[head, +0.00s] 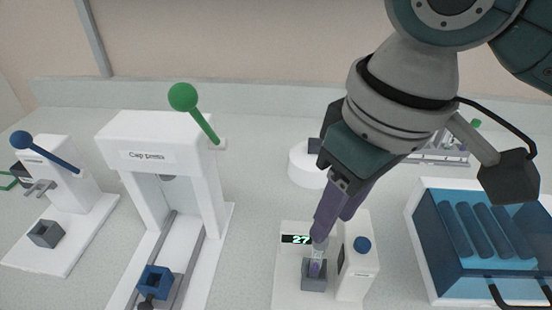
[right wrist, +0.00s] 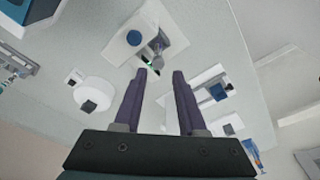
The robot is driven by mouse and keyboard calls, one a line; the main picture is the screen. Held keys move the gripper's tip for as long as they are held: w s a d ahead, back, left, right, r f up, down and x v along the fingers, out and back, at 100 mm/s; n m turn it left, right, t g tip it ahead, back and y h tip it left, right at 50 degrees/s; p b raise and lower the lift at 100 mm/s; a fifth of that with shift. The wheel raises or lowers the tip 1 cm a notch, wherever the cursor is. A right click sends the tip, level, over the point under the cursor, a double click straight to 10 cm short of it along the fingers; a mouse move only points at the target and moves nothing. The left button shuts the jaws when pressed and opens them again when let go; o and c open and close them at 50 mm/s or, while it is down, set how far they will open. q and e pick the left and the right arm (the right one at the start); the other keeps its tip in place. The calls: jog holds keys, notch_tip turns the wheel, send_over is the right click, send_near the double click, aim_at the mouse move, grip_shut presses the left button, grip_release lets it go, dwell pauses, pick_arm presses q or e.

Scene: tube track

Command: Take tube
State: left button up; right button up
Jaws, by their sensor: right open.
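A small clear tube (head: 316,262) with purplish contents stands in a grey block (head: 314,281) on a white device with a display reading 27 (head: 296,239). My right gripper (head: 321,236) comes down from above, its purple fingers just over the tube's top. The fingers hide part of the tube, and I cannot tell whether they straddle it. In the right wrist view the gripper (right wrist: 160,73) is open with a clear gap between its fingertips. The grey block (right wrist: 157,45) lies beyond the tips there. My left gripper is not in view.
The device has a blue knob (head: 362,245) close right of the gripper. A blue rack (head: 432,257) stands at right, a white round unit (head: 305,168) behind. The cap press (head: 146,133) with green lever and a blue-levered device (head: 75,212) stand at left.

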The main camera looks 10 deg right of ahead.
aim_at(316, 251)
jog(key=f, duration=0.2)
jog(key=w+f, duration=0.1)
jog(key=f, duration=0.1)
jog(key=shift+w+f, duration=0.1)
jog(key=shift+f, duration=0.05)
jog(key=f, duration=0.6)
jog(key=shift+w+a+b, duration=0.3)
jog(key=shift+a+b, duration=0.1)
jog(key=shift+r, duration=0.1)
jog(key=shift+c, duration=0.2)
grip_shut()
